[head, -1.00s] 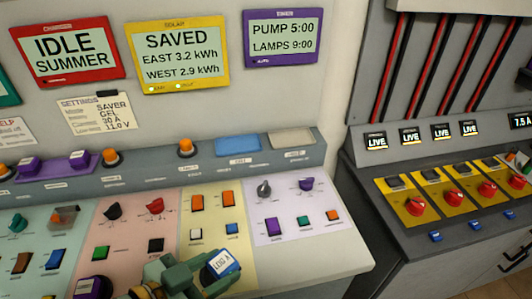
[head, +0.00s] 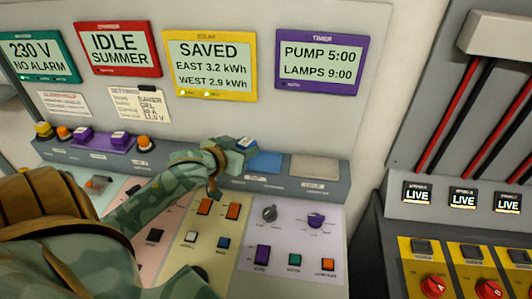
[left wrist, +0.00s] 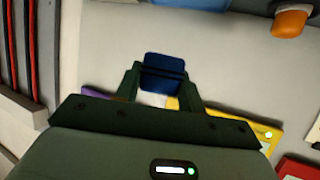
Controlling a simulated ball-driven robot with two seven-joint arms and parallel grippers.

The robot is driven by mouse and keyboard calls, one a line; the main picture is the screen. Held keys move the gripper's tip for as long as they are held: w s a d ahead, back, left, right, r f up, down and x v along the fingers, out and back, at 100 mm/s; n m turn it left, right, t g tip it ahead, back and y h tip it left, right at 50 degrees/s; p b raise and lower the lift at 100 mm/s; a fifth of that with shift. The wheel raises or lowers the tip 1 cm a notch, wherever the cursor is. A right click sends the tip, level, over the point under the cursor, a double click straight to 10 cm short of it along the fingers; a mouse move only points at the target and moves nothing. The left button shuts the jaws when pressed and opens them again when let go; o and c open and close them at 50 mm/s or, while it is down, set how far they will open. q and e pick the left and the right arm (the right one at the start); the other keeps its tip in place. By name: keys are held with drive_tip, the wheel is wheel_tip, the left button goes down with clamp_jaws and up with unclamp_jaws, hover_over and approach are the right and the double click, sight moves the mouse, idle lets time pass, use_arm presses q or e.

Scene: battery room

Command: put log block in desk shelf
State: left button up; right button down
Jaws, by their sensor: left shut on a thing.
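In the left wrist view the block (left wrist: 162,72) sits between the two dark green fingers. The desk shelf (head: 343,184) looks to be the grey-blue ledge along the back of the desk, with a blue pad (head: 265,163) and a beige pad (head: 314,168). I cannot tell whether the block touches the ledge. My right gripper is not in view.
A purple holder (head: 105,144) with blocks and orange knobs (head: 144,142) stand on the ledge to the left. Screens, including the yellow one (head: 211,91), hang behind. A dark console (head: 420,235) stands at right.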

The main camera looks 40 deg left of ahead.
use_arm(q)
drive_tip(key=b, duration=0.3)
hover_over(256, 164)
drive_tip(key=f, duration=0.7)
drive_tip(key=shift+s+f, duration=0.2)
drive_tip(key=shift+w+a+f, duration=0.1)
drive_tip(key=shift+w+f, duration=0.1)
drive_tip(key=shift+f, duration=0.1)
wheel_tip(256, 164, down, 3)
drive_tip(key=shift+b, duration=0.5)
drive_tip(key=shift+r, duration=0.1)
drive_tip(key=o, duration=1.1)
drive_tip(key=shift+c, duration=0.2)
